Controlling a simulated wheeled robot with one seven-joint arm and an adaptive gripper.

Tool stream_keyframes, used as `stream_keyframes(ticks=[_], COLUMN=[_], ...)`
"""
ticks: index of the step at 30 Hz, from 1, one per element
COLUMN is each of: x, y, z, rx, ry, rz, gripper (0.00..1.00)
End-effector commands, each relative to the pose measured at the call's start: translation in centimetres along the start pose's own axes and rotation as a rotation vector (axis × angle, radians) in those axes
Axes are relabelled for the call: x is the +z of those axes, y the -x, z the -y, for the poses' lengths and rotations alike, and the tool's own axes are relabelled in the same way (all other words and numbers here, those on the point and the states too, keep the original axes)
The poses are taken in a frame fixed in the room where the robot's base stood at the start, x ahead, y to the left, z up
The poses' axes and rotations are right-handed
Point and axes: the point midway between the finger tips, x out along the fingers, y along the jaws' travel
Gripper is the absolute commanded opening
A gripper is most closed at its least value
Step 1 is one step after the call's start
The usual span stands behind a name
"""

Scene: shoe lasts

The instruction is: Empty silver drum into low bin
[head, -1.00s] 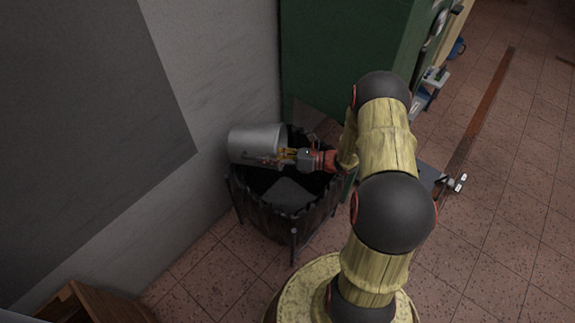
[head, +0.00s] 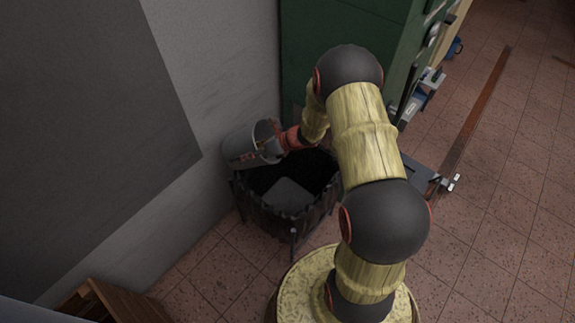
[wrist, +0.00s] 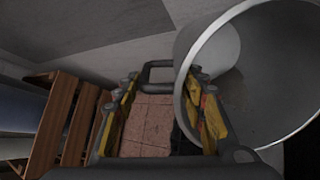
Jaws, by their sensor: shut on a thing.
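The silver drum (head: 240,147) is held over the back left rim of the low dark bin (head: 292,222) in the head view. It is tilted, and its mouth faces right and toward the camera. My gripper (head: 268,143) is shut on the drum at its mouth side. In the wrist view the drum (wrist: 275,80) fills the right, with its open rim and grey inside showing. My gripper's fingers (wrist: 160,110) stand to the left of it. The bin holds a grey flat patch inside; I cannot tell what it is.
A grey wall (head: 215,60) stands close behind the drum. A green cabinet (head: 345,40) stands behind the bin. A wooden piece (head: 115,300) is at the lower left and also shows in the wrist view (wrist: 75,120). The tiled floor at right is mostly clear.

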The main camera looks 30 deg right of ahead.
Motion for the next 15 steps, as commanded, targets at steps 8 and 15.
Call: stream_keyframes(ticks=[8, 15], x=[0.8, 1.5], y=[-0.8, -1.1], z=[-0.5, -0.9], rx=[-0.056, -0.097], ry=[0.003, 0.003], rz=[-0.104, -0.174], gripper=[0.0, 0.0])
